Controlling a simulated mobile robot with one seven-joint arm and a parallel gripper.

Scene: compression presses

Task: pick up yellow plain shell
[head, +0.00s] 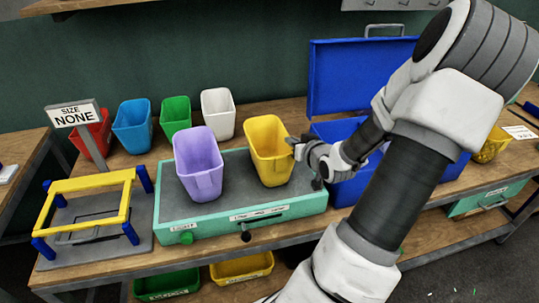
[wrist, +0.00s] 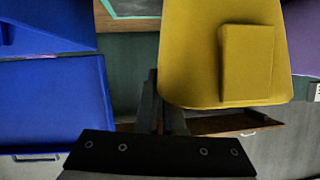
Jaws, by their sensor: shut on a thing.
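The yellow plain shell (head: 268,152) is an open, tapered bin. It is upright at the right part of the grey top of the teal-framed press base (head: 172,231); I cannot tell whether it touches that top. My gripper (head: 297,149) is at the shell's right side, shut on its wall near the rim. In the wrist view, the yellow shell (wrist: 195,50) fills the upper middle, with a raised block on its face. My gripper's fingers (wrist: 162,108) meet its lower left edge, and the shell partly hides them.
A purple shell (head: 198,165) stands close left on the same base. Red (head: 92,140), blue (head: 132,126), green (head: 176,116) and white (head: 217,112) shells line the back. A yellow frame (head: 85,183) is at left; an open blue case (head: 355,75) is behind my arm.

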